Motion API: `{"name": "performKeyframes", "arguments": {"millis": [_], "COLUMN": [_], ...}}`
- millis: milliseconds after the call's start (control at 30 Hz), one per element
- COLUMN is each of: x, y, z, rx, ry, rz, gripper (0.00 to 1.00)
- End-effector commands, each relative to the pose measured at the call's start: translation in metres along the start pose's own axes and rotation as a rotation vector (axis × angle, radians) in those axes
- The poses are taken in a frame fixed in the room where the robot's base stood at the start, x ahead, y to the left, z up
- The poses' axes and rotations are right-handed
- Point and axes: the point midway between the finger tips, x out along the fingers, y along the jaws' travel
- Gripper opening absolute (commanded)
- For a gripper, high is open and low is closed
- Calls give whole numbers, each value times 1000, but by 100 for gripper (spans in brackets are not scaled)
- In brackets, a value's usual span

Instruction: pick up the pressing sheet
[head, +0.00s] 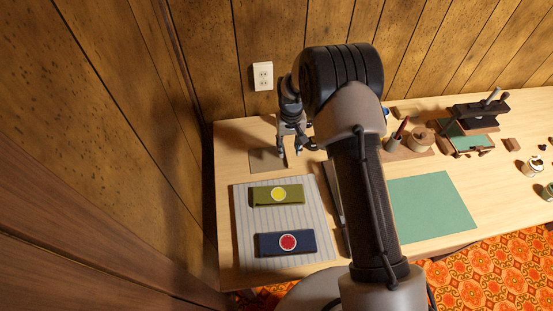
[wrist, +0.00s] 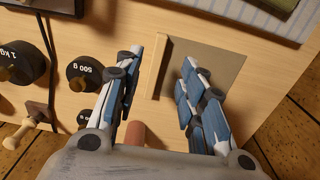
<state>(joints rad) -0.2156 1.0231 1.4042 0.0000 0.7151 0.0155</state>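A flat grey-brown sheet, which I take to be the pressing sheet (head: 262,160), lies on the table near its back left corner. In the wrist view the sheet (wrist: 214,62) has a raised pale wooden strip (wrist: 157,66) along its left edge. My gripper (head: 292,152) hangs over the sheet's right side in the head view. In the wrist view my gripper (wrist: 162,62) has its two fingers spread, with the strip showing between them and nothing held. The right finger covers part of the sheet. Whether the fingertips touch anything cannot be told.
Dark weights, including one marked 500 g (wrist: 87,72), stand left of the gripper in the wrist view. A green mat (head: 430,207) lies right. The wall is close behind.

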Motion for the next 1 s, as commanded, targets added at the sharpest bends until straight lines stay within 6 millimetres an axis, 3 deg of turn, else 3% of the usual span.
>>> {"name": "performKeyframes", "arguments": {"millis": [267,600,867,1000], "x": [18,64,65,65], "y": [0,2,2,2], "z": [-1,-5,-6,-6], "rx": [0,0,0,0], "ry": [1,0,1,1], "rz": [0,0,0,0], "gripper": [37,37,36,27]}}
